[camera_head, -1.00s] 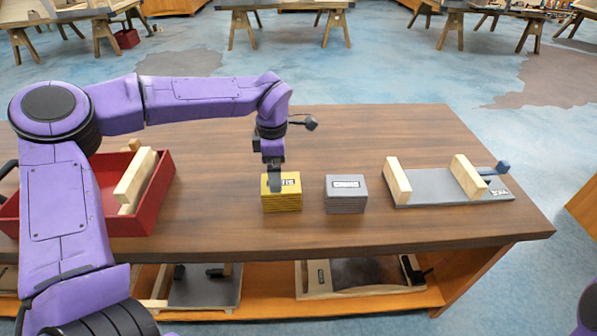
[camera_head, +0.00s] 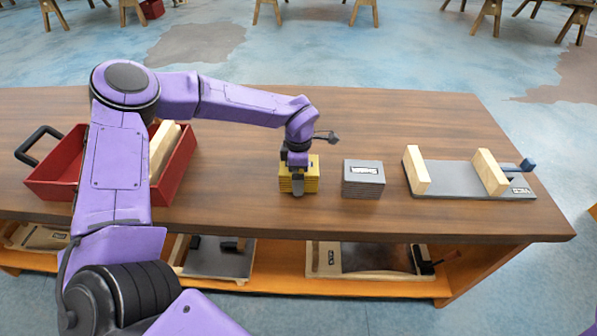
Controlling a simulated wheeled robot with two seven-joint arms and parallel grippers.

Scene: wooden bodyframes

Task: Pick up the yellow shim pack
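The yellow shim pack (camera_head: 313,178) sits on the wooden table near its front middle. My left gripper (camera_head: 298,186) points down at it from above. One dark finger lies in front of the pack's near face and covers part of it. The other finger is hidden, so I cannot tell whether the gripper is closed on the pack. The pack appears to rest on the table. My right gripper is not in view.
A grey pack (camera_head: 363,180) stands just right of the yellow one. Further right is a grey board (camera_head: 452,180) with two wooden blocks. A red toolbox (camera_head: 180,168) holding wooden pieces is at left, partly behind my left arm. The table's front edge (camera_head: 330,234) is close.

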